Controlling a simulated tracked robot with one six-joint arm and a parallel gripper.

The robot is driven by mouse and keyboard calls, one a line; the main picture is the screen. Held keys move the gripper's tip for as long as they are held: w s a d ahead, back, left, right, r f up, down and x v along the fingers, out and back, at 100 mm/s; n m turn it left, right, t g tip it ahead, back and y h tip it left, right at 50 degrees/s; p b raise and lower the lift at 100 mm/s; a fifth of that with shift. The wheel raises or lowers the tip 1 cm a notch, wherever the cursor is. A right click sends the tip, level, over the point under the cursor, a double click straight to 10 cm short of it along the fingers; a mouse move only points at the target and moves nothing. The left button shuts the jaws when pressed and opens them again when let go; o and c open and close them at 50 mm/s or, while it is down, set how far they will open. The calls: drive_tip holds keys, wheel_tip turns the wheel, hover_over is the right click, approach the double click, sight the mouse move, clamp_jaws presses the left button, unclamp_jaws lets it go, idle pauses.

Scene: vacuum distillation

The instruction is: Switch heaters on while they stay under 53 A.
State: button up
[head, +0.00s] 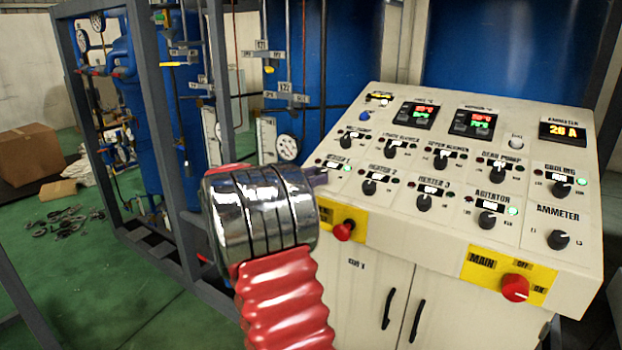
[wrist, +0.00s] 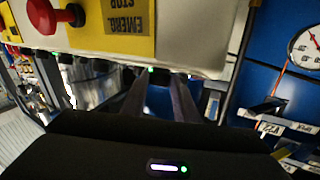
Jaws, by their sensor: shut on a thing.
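The control panel (head: 453,233) fills the right of the head view. Its ammeter display (head: 562,133) reads 26 A. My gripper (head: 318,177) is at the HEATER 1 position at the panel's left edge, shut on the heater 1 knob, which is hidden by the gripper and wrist. The heater 2 knob (head: 369,187) and heater 3 knob (head: 424,202) stand free to the right. In the wrist view my gripper's two fingers (wrist: 160,88) reach to the panel's edge; the knob between them cannot be made out.
A red emergency stop (head: 343,231) sits just below my gripper; it also shows in the wrist view (wrist: 68,17). The red MAIN switch (head: 515,288) is at lower right. The agitator knob (head: 487,219) has a green lamp lit. A metal frame (head: 165,140) stands at left.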

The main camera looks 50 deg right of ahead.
drive_tip(key=o, duration=1.1)
drive_tip(key=shift+c, duration=0.2)
drive_tip(key=v, duration=1.3)
drive_tip(key=shift+a, duration=0.35)
drive_tip(key=shift+w, duration=0.15)
